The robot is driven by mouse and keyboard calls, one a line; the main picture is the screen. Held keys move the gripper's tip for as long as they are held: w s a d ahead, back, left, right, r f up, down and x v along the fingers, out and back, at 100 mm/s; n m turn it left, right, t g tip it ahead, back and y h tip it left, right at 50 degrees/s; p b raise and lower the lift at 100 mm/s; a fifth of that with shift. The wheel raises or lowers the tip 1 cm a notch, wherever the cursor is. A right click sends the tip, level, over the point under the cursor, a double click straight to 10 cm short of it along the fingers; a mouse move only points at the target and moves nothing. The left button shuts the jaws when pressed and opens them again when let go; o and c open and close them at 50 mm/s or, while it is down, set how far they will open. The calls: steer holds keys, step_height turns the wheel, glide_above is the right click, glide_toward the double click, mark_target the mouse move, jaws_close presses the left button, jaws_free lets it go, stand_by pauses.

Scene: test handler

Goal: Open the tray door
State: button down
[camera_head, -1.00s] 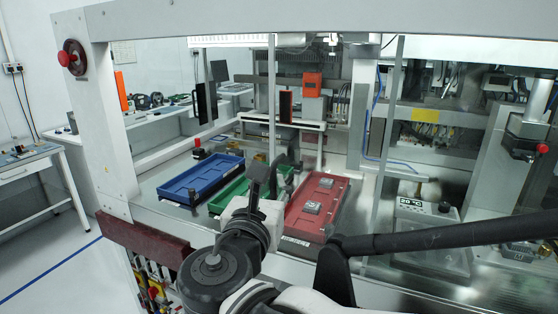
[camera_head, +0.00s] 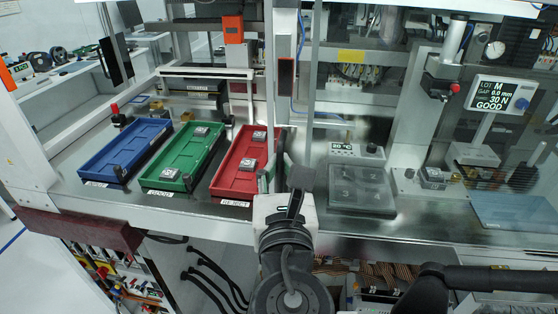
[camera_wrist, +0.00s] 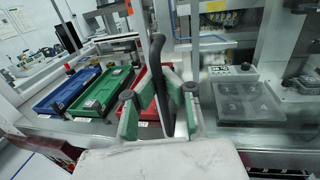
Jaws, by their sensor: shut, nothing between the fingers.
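My gripper (camera_head: 286,182) is at the front of the machine, just right of the red tray. In the wrist view my gripper (camera_wrist: 160,100) has green finger pads, and I take it as shut and empty. A dark upright bar (camera_wrist: 157,70), which looks like a door handle, rises in line with the fingers. I cannot tell whether they touch it. A blue tray (camera_head: 92,168), a green tray (camera_head: 160,172) and a red tray (camera_head: 228,182) lie side by side to the left. The clear door panel's outline is hard to make out.
A clear-lidded numbered box (camera_head: 345,202) stands right of my gripper, with a 20 °C display (camera_head: 342,149) behind it. A metal post (camera_head: 270,80) rises behind my gripper. A monitor (camera_head: 505,92) stands at the right. A dark red block (camera_head: 80,228) is at the front left.

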steer(key=c, duration=2.4)
jaws_free()
steer(key=shift+c, duration=0.2)
steer(key=o, duration=0.6)
steer(key=shift+s, duration=0.1)
steer(key=shift+s, duration=5.95)
steer(key=shift+d, duration=0.1)
steer(key=shift+w, duration=0.1)
steer(key=shift+w, duration=4.25)
steer(key=shift+s, duration=0.1)
